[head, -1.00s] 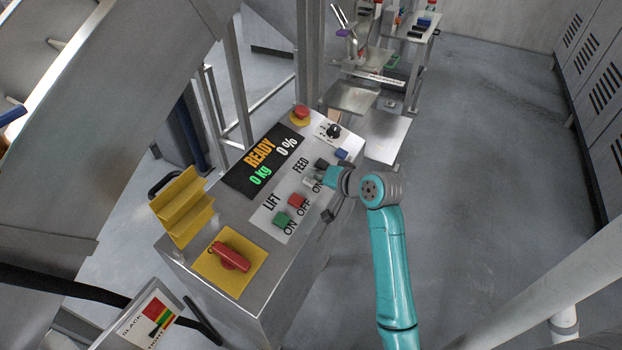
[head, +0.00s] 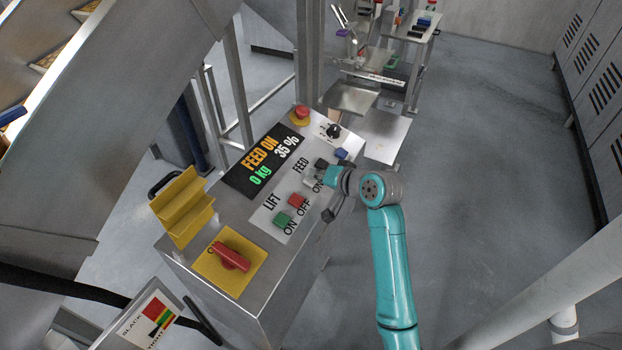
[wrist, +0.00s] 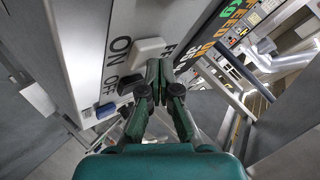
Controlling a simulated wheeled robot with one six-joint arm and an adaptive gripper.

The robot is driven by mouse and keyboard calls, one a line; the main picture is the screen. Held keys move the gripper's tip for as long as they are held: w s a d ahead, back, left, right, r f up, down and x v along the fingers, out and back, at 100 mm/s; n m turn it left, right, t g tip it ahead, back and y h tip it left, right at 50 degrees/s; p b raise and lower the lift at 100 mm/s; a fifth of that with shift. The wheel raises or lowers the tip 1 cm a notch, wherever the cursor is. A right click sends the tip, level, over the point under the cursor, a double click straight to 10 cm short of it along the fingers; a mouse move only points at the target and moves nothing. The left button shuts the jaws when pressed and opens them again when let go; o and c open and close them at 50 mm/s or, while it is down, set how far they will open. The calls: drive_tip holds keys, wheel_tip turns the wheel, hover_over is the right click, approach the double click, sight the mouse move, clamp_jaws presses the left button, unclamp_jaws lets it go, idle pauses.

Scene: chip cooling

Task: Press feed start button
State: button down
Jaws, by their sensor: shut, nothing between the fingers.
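The white feed ON button (wrist: 148,47) shows in the wrist view beside the ON label. In the head view the feed button row is partly covered by my gripper (head: 317,177). My gripper, also in the wrist view (wrist: 163,72), is shut and empty. Its fingertips are at the lower right edge of the white button; I cannot tell whether they touch it. A dark button (wrist: 106,110) sits beside the OFF label, and it shows in the head view (head: 322,163). The panel display (head: 262,160) reads FEED ON, 35 % and 0 kg.
On the same panel are a green lift ON button (head: 282,219), a red lift OFF button (head: 297,201), a blue button (head: 341,154), a black knob (head: 333,130), a red emergency stop (head: 301,112) and a red rotary switch (head: 230,257). Open floor (head: 480,190) lies to the right.

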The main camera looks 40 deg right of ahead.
drive_tip(key=shift+s+d+r, duration=0.1)
drive_tip(key=shift+s+r, duration=0.05)
drive_tip(key=shift+r, duration=0.4)
drive_tip(key=shift+r, duration=0.1)
drive_tip(key=shift+s+d+r, duration=0.1)
drive_tip(key=shift+s+r, duration=0.15)
drive_tip(key=shift+r, duration=0.5)
drive_tip(key=shift+s+d+r, duration=0.1)
drive_tip(key=shift+s+r, duration=0.1)
drive_tip(key=shift+r, duration=0.6)
drive_tip(key=shift+s+d+r, duration=0.1)
drive_tip(key=shift+s+r, duration=0.15)
drive_tip(key=shift+r, duration=0.5)
